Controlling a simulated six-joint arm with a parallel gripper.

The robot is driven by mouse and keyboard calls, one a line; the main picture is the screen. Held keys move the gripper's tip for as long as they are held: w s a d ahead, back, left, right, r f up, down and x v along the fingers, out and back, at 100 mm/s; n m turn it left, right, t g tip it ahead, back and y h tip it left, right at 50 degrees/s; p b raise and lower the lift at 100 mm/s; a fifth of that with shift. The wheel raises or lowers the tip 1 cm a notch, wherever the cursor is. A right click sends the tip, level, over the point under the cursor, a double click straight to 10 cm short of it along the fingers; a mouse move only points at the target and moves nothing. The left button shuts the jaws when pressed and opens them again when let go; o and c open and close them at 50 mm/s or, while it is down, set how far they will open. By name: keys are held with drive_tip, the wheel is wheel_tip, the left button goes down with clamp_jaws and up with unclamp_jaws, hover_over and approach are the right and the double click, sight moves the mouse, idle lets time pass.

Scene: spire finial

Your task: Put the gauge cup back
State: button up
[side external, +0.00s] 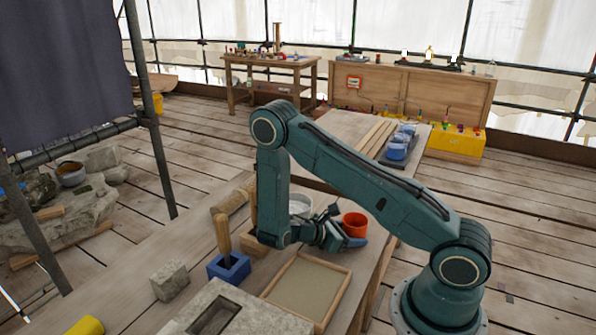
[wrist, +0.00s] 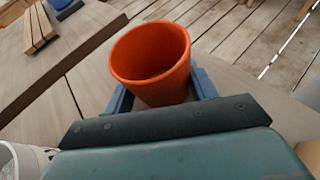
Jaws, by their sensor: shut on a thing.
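The orange cup (side external: 355,224), which I take to be the gauge cup, is at my gripper (side external: 343,238) over the workbench in the side external view. In the wrist view the orange cup (wrist: 152,60) sits between the blue fingers of my gripper (wrist: 163,95), mouth tilted toward the camera, and looks empty. My gripper is shut on it. The cup's lower part is hidden by the gripper, and I cannot tell how far it is above the bench.
A whitish bucket (side external: 300,204) stands just left of my gripper. A wooden-framed sand tray (side external: 337,300) lies in front. A blue holder (side external: 229,268) with a wooden-handled tool and a stone block (side external: 170,280) are at left. Blue containers (side external: 397,150) and wooden strips (side external: 370,138) lie farther back.

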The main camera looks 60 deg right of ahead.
drive_tip(key=shift+f, duration=0.1)
drive_tip(key=o, duration=1)
drive_tip(key=shift+v, duration=3.85)
